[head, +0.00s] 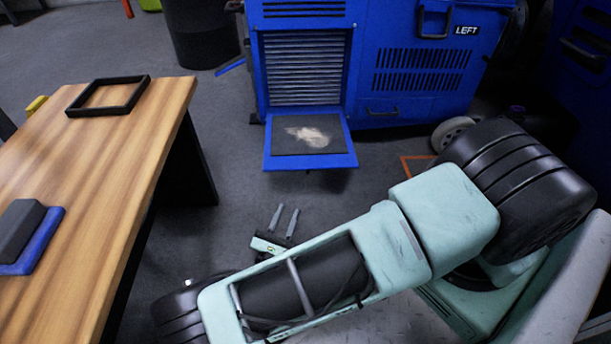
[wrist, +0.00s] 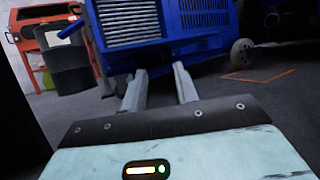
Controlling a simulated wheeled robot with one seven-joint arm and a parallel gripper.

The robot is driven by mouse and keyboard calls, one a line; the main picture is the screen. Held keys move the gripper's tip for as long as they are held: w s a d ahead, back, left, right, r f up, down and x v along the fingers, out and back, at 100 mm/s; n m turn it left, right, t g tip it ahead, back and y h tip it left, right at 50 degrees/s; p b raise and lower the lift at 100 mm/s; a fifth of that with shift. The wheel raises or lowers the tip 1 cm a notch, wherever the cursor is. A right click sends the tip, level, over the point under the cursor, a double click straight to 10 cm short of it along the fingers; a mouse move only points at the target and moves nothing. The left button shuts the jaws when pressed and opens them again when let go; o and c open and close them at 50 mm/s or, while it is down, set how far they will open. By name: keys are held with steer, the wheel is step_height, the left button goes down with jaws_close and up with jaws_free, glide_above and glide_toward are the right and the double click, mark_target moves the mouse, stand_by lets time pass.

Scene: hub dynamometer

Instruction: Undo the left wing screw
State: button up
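A blue machine (head: 370,55) with a LEFT label (head: 467,30) stands at the back. Its front has a slatted grille (head: 304,70), and a lowered blue flap (head: 312,163) with a dark pad and a pale dusty patch lies below it. I cannot make out a wing screw in either view. My gripper (head: 284,221) is over the floor in front of the flap and apart from the machine. Its two grey fingers are spread with nothing between them. In the wrist view, my gripper (wrist: 159,84) points toward the blue machine (wrist: 205,25).
A wooden table (head: 110,170) stands at the left, with a black frame (head: 108,96) and a dark block on a blue base (head: 25,235). A dark drum (head: 200,30) stands at the back. Grey floor is clear between table and machine.

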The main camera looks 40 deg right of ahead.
steer(key=b, duration=0.5)
glide_toward(308, 173)
steer(key=w+d, duration=0.2)
steer(key=d, duration=0.1)
steer(key=b+x, duration=0.1)
steer(key=x, duration=0.1)
steer(key=b+x, duration=0.1)
steer(key=x, duration=0.2)
steer(key=shift+w+d+r, duration=0.1)
steer(key=shift+w+r, duration=0.05)
steer(key=shift+r, duration=0.2)
steer(key=shift+w+d+r, duration=0.2)
steer(key=shift+d+r, duration=0.05)
steer(key=shift+d, duration=0.05)
steer(key=shift+c, duration=0.3)
jaws_close()
